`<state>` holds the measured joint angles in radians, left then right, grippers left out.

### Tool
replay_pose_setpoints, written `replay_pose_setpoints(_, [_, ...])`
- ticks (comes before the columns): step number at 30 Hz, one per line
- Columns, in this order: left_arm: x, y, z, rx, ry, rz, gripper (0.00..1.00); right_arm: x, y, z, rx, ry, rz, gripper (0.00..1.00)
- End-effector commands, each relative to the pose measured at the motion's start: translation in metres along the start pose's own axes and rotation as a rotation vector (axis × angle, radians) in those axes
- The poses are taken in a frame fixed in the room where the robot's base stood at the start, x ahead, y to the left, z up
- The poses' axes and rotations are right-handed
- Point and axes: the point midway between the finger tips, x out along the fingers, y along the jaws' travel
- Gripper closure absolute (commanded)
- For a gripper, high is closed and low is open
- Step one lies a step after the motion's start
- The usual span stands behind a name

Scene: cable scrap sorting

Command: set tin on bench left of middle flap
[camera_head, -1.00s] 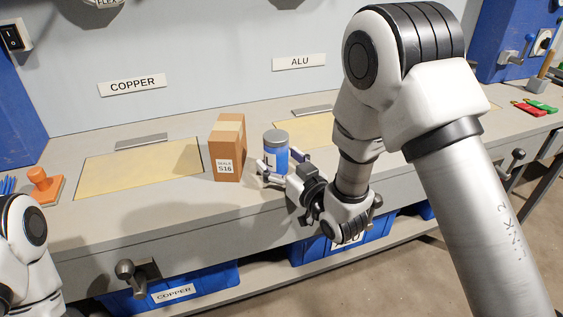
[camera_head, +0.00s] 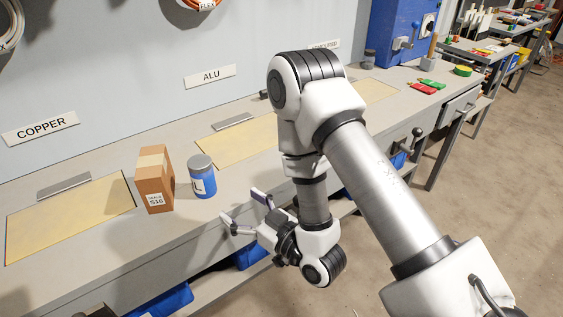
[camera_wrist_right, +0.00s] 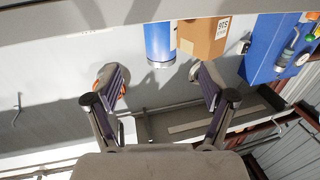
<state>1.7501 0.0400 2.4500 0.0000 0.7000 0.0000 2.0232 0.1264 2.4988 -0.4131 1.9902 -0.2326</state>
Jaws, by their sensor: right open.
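The blue tin (camera_head: 202,180) with a grey lid and a white label stands upright on the bench. It is just right of a brown box and left of the middle flap (camera_head: 240,146), the yellow panel under the ALU sign. My right gripper (camera_head: 241,205) is open and empty, apart from the tin, at the bench's front edge. In the right wrist view the tin (camera_wrist_right: 160,43) stands beyond the spread fingers (camera_wrist_right: 158,82), with clear space between. My left gripper is not in view.
The brown box (camera_head: 154,182) stands close to the tin, beside the copper flap (camera_head: 70,217). A third flap (camera_head: 374,90) lies farther right. Red and green tools (camera_head: 424,88) and a blue cabinet (camera_head: 393,30) are at the far end. Blue bins (camera_head: 165,300) sit below the bench.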

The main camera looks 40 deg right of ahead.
Motion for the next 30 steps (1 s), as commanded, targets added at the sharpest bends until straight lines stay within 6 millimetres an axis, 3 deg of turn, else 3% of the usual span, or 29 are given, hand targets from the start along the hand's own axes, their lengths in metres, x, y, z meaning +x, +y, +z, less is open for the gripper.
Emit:
replay_pose_setpoints(2, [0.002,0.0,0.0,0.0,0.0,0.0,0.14,-0.001,-0.001,0.01,0.002,-0.036,-0.001,0.17])
replay_pose_setpoints(4, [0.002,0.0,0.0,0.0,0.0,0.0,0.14,-0.005,-0.002,0.04,0.01,-0.152,0.001,0.17])
replay_pose_setpoints(5, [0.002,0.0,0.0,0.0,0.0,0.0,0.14,-0.009,-0.003,0.06,0.015,-0.232,0.004,0.17])
replay_pose_setpoints(7, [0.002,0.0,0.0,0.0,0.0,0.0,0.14,-0.031,-0.004,0.118,0.039,-0.476,0.019,0.17])
replay_pose_setpoints(10, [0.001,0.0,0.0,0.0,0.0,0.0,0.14,-0.094,-0.007,0.202,0.099,-0.888,0.074,0.17])
replay_pose_setpoints(12, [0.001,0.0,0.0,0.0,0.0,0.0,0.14,-0.147,-0.01,0.242,0.148,-1.153,0.127,0.17])
replay_pose_setpoints(14, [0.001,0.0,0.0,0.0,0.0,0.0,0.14,-0.187,-0.014,0.261,0.186,-1.333,0.172,0.17])
replay_pose_setpoints(15, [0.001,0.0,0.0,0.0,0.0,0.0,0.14,-0.208,-0.017,0.268,0.207,-1.424,0.198,0.17])
replay_pose_setpoints(18, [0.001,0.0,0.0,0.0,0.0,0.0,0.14,-0.236,-0.021,0.275,0.237,-1.544,0.233,0.17])
replay_pose_setpoints(26, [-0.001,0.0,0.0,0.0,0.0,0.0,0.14,-0.239,-0.021,0.273,0.24,-1.555,0.236,0.17])
replay_pose_setpoints(30, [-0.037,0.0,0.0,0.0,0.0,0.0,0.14,-0.238,-0.022,0.237,0.24,-1.554,0.236,0.17])
